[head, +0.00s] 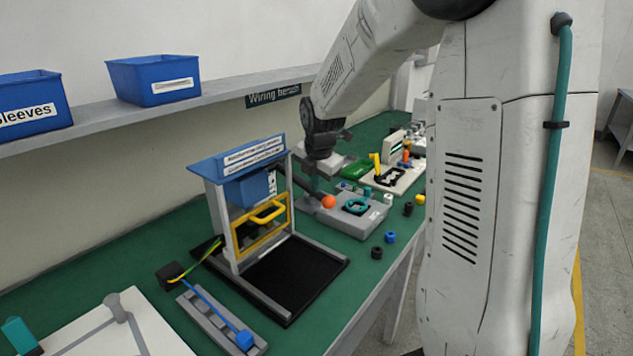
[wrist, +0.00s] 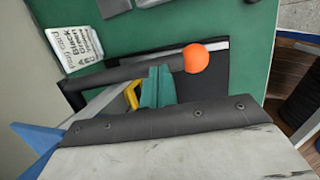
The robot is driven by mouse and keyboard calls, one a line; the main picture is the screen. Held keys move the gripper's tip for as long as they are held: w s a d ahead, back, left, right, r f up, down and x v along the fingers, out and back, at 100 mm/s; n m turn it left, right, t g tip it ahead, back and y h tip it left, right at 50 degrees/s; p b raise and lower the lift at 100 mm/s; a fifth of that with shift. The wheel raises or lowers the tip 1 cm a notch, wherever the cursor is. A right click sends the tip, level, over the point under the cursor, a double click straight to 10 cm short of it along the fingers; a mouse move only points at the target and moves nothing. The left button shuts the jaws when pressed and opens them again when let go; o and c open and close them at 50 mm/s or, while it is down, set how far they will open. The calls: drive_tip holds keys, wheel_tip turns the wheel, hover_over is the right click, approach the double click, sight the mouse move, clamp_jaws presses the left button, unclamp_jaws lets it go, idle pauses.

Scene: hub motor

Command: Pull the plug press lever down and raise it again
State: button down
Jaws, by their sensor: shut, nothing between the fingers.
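The plug press (head: 243,160) stands on the bench, with a blue labelled top and a yellow-framed guard. Its dark lever (head: 307,189) slopes down to the right and ends in an orange ball (head: 328,201). In the wrist view the lever (wrist: 120,75) runs across the picture to the orange ball (wrist: 196,58). My gripper (wrist: 158,72) shows teal fingers, shut and empty, overlapping the lever's near edge just short of the ball. I cannot tell whether they touch it. In the head view my arm's wrist hides much of the fingers.
A grey fixture (head: 360,218) with a teal ring sits right of the press, with small coloured caps around it. A black mat (head: 293,277) lies before the press. A grey rail (head: 215,320) with a blue plug lies at front left. Blue bins stand on the shelf.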

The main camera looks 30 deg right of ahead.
drive_tip(key=v, duration=1.4)
drive_tip(key=shift+s, duration=0.2)
drive_tip(key=shift+d, duration=0.1)
drive_tip(key=s+a+f+m, duration=0.2)
drive_tip(key=s+a+m, duration=0.2)
drive_tip(key=s+m, duration=0.3)
drive_tip(key=s+a+f+m+g+y, duration=0.1)
drive_tip(key=s+a+f+m, duration=0.1)
drive_tip(key=s+a+m, duration=0.2)
drive_tip(key=s+a+f+m+g, duration=0.1)
drive_tip(key=s+a+m, duration=0.3)
drive_tip(key=s+m, duration=0.6)
drive_tip(key=shift+s+a+f+m, duration=0.3)
drive_tip(key=shift+s+a+f, duration=0.15)
drive_tip(key=shift+s, duration=2.95)
drive_tip(key=shift+s, duration=0.1)
